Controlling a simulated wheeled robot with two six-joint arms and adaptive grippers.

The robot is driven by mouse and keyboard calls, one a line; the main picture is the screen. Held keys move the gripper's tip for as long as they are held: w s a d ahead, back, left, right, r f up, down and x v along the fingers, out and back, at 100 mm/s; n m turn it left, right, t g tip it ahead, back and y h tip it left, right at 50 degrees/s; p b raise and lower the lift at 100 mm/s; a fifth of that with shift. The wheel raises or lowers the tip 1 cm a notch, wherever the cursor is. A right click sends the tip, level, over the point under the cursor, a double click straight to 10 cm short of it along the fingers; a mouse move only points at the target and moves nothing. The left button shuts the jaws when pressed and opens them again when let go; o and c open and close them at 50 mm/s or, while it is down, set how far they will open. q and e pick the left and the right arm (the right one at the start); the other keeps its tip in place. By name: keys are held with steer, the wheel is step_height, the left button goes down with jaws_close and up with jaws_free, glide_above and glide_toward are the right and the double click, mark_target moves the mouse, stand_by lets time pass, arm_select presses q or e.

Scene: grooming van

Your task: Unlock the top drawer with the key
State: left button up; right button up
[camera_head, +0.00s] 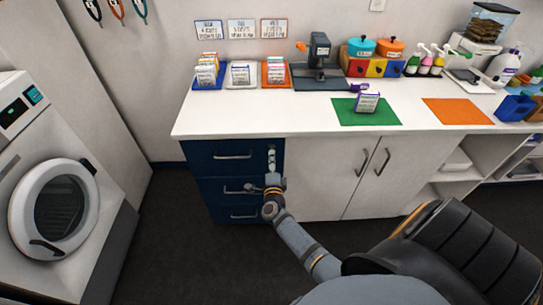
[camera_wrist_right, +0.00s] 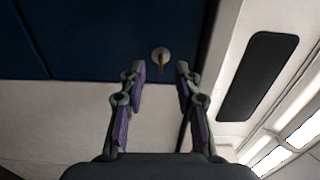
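The top drawer (camera_head: 215,148) is the uppermost dark blue front at the left end of the counter, with a bar handle (camera_head: 232,156). It looks shut. My right gripper (camera_head: 272,157) is in front of that drawer's upper right part and hides some of it. In the right wrist view, a brass-coloured key (camera_wrist_right: 160,62) stands in a round pale lock on the dark blue front. My right gripper (camera_wrist_right: 161,76) is open there, with one finger on each side of the key and visible gaps. My left gripper is not in view.
Two more blue drawers (camera_head: 228,212) sit below, and pale cupboard doors (camera_head: 325,175) stand to the right. The white countertop (camera_head: 230,118) above holds packets, pots and bottles. A washer-like machine (camera_head: 60,205) stands at the left. The dark floor (camera_head: 180,245) before the drawers is clear.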

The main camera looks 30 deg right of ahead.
steer(key=v, duration=0.9)
steer(key=s+a+f+n+g+y, duration=0.1)
steer(key=s+a+f+n+y, duration=0.15)
steer(key=f+n, duration=0.4)
steer(key=s+a+f+n+g+y, duration=0.2)
steer(key=s+f+n+y, duration=0.15)
steer(key=f, duration=0.55)
steer(key=s+a+f+n+g+y, duration=0.1)
steer(key=s+a+f+n+y, duration=0.2)
steer(key=f, duration=0.5)
steer(key=s+d+f+n+g, duration=0.1)
steer(key=s+f+n+g, duration=0.2)
steer(key=s, duration=0.7)
steer(key=s+d+f+n+g, duration=0.2)
steer(key=s+f+n+g, duration=0.1)
steer(key=s+f, duration=0.4)
steer(key=s+d+f+n+g, duration=0.2)
steer(key=s+f+n+g, duration=0.2)
steer(key=s, duration=0.9)
step_height(320, 180, down, 2)
steer(key=shift+s+d+n, duration=0.15)
steer(key=shift+s+n, duration=0.05)
steer(key=shift+n, duration=0.6)
